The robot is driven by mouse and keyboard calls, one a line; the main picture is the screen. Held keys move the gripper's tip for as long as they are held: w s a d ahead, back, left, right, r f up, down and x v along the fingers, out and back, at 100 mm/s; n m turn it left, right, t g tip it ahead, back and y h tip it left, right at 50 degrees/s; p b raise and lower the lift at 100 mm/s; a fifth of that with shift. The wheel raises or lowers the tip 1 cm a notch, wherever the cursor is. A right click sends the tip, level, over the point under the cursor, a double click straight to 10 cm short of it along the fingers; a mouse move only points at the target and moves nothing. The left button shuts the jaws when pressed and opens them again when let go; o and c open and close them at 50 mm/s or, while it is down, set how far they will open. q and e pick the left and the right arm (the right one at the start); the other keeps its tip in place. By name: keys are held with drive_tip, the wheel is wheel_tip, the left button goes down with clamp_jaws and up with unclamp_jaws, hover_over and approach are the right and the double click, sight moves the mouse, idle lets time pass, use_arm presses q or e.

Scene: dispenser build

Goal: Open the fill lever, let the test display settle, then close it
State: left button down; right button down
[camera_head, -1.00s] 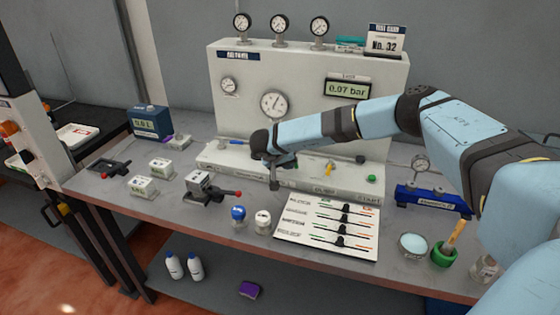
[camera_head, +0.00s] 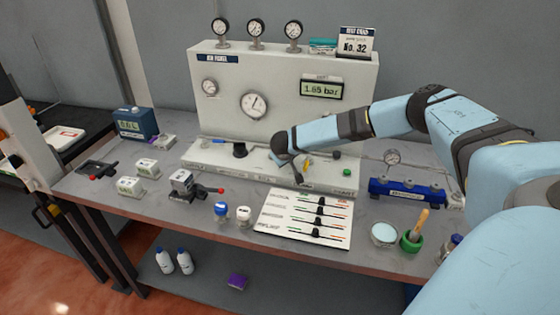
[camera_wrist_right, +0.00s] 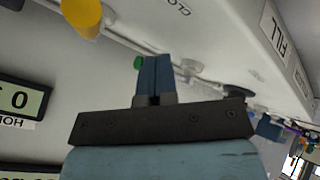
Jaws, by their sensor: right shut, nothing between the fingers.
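The white test panel (camera_head: 225,105) stands on the bench with its test display (camera_head: 321,89) reading about 1.65 bar. My left gripper is out of view.
A black knob (camera_head: 240,150) and a green button (camera_head: 346,172) flank the yellow handle. A slider board (camera_head: 275,222) lies in front. A blue rack (camera_head: 405,192), dish (camera_head: 384,234) and green pot (camera_head: 411,241) stand at right. Small blocks and clamps stand at left.

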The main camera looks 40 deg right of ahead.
drive_tip(key=shift+d, duration=0.5)
drive_tip(key=shift+w+d, duration=0.2)
drive_tip(key=shift+d, duration=0.2)
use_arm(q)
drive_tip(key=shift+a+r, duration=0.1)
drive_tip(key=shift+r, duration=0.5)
use_arm(e)
drive_tip(key=shift+d, duration=0.1)
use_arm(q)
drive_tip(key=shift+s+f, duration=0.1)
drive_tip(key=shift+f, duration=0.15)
use_arm(e)
drive_tip(key=shift+d, duration=0.1)
